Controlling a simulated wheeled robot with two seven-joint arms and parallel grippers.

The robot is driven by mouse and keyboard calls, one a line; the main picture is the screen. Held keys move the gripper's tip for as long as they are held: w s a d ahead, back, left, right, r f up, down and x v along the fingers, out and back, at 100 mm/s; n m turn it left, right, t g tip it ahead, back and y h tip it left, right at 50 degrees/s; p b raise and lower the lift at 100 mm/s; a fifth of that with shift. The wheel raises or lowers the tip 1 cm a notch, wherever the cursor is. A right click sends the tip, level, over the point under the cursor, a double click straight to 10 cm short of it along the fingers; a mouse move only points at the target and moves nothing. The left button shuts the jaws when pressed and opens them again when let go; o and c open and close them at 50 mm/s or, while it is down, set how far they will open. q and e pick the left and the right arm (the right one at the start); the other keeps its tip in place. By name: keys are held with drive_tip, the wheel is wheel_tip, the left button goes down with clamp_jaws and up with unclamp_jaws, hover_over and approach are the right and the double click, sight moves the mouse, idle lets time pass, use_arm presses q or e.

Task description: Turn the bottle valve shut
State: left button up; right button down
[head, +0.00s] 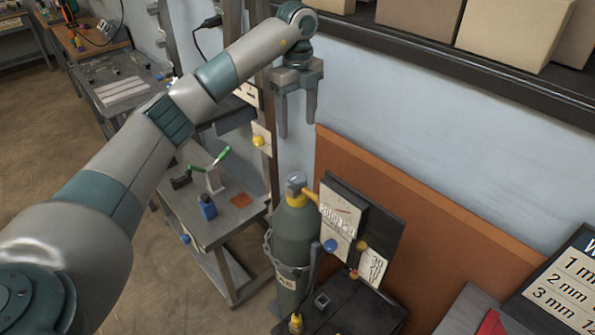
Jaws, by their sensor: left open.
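A dark green gas bottle (292,236) stands upright, with a chain around its body. Its grey-blue valve cap (296,180) sits on a yellow collar at the top, and a yellow outlet points right toward a white gauge panel (338,220). My left gripper (296,132) is open and empty, pointing down above the bottle valve, with its fingertips apart from it. I cannot tell how far the valve is turned. My right gripper is not in view.
A grey cart (240,222) with a blue bottle (207,207) and a green-handled tool stands left of the gas bottle. An orange-brown board (420,205) leans against the wall behind. A dark shelf (450,75) with boxes runs along the upper right.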

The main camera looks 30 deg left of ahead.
sight(297, 176)
use_arm(q)
wheel_tip(297, 176, down, 17)
drive_tip(key=p, duration=0.4)
drive_tip(key=shift+f, duration=0.15)
idle(0.4)
drive_tip(key=c, duration=1)
